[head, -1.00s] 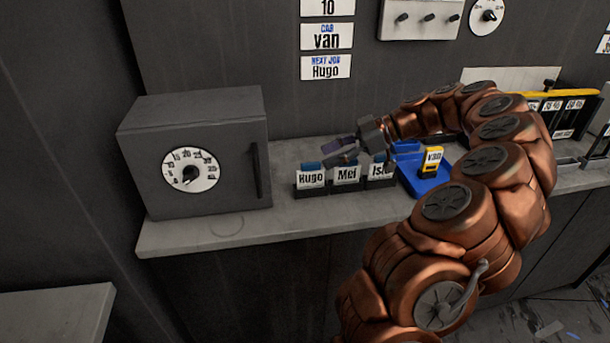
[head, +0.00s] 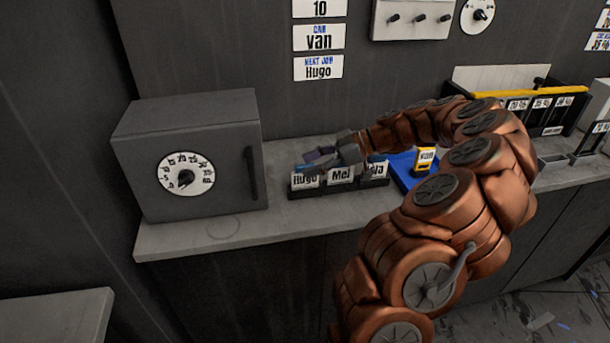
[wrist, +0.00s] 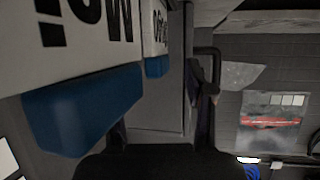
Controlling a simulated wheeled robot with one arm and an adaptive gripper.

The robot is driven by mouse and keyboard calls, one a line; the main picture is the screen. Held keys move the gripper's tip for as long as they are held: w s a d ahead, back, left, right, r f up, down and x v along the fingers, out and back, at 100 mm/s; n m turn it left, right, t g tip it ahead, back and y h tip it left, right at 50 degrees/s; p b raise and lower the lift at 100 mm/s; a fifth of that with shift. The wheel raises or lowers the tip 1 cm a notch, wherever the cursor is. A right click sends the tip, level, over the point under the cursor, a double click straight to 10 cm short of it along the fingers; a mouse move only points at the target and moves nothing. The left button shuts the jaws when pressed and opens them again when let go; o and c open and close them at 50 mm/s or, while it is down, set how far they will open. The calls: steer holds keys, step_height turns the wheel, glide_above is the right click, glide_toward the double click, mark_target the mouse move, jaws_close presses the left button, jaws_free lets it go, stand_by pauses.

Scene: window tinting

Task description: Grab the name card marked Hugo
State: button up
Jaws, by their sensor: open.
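The Hugo card (head: 306,180) stands at the left end of a dark holder (head: 340,189) on the counter. The Mei card (head: 341,175) is in the middle and the Isla card (head: 377,169) is at the right, partly covered by my gripper. My gripper (head: 314,160) is open and empty, reaching left above the holder with its fingertips close to the top of the Hugo card. In the wrist view, the Mei card (wrist: 85,35) is large and near, with a blue top edge; the Hugo card (wrist: 158,28) is farther off, partly cut off. I cannot tell whether a finger touches it.
A grey box with a dial (head: 186,172) stands left of the holder. Wall signs (head: 318,68) read van and Hugo. The counter front (head: 200,238) is clear.

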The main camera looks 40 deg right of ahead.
steer(key=shift+x, duration=1)
jaws_close()
